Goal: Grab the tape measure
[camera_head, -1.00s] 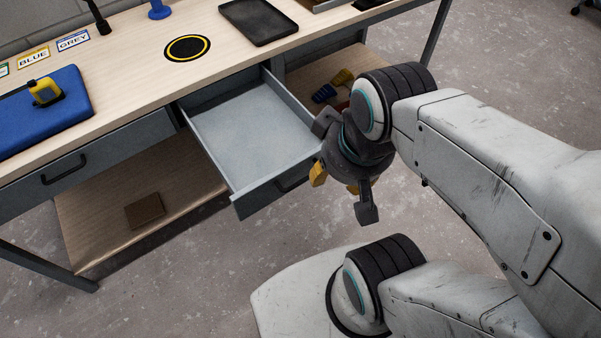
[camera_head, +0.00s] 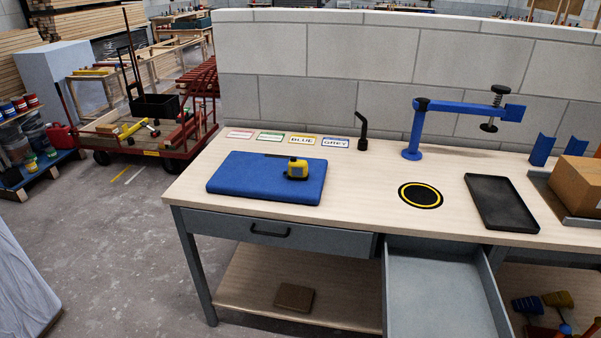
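The tape measure (camera_head: 297,168) is small, yellow and black. It sits on the blue pad (camera_head: 250,187) at the left part of the wooden workbench (camera_head: 352,198), right of the pad's middle. My gripper and arm do not show in the head view at this moment, so I cannot see how far they are from the tape measure or how the fingers stand.
An empty drawer (camera_head: 436,293) stands open below the bench's front edge. A black tray (camera_head: 501,202), a yellow-ringed black disc (camera_head: 420,195) and a blue clamp arm (camera_head: 416,128) are on the bench, right of the pad. Clear floor (camera_head: 120,255) lies to the left.

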